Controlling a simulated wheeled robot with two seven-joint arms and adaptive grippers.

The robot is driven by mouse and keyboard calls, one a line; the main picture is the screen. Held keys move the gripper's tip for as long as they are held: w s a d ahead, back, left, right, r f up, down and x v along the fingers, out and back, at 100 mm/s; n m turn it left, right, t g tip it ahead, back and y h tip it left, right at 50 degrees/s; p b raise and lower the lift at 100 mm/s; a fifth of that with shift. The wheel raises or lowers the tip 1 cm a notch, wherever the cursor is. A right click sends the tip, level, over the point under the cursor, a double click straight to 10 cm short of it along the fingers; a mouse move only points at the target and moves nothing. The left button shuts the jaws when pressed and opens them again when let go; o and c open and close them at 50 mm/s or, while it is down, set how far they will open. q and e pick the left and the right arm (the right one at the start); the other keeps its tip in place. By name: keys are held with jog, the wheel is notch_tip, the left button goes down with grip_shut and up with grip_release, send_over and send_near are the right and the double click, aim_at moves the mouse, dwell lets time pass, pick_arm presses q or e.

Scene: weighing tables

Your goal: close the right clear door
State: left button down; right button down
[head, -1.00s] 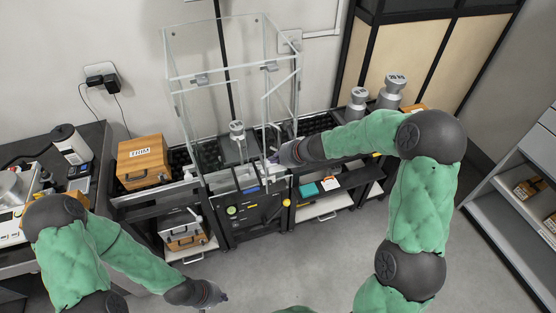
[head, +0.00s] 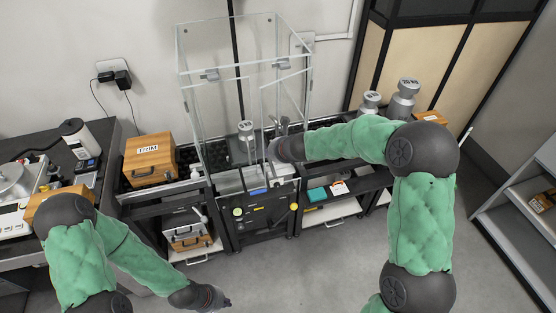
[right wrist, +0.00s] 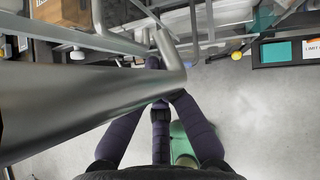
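The right clear door (head: 284,84) hangs at the right front of a tall clear enclosure (head: 190,95) in the head view. Its top edge slants across the right half of the front. I cannot tell how large its remaining gap is. My right gripper (head: 281,127) is at the door's lower part, with fingers pointing up and back. In the right wrist view, its dark fingers (right wrist: 160,100) converge behind a thick grey metal bar (right wrist: 95,95), which hides their tips. I see nothing clearly held. My left gripper (head: 222,303) hangs low at the front, far from the door; its finger state is unclear.
A metal weight (head: 246,131) stands inside the enclosure. Larger weights (head: 403,98) stand to the right, behind my right arm. A wooden box (head: 150,158) is left of the enclosure. A scale (head: 12,190) stands far left. The floor in front is clear.

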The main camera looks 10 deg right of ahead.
jog(key=w+a+m+h, duration=0.2)
jog(key=w+m+h, duration=0.1)
jog(key=w, duration=0.3)
jog(key=shift+w+a+m+t, duration=0.25)
jog(key=shift+m+t, duration=0.05)
jog(key=shift+m, duration=0.3)
jog(key=shift+s+d, duration=0.1)
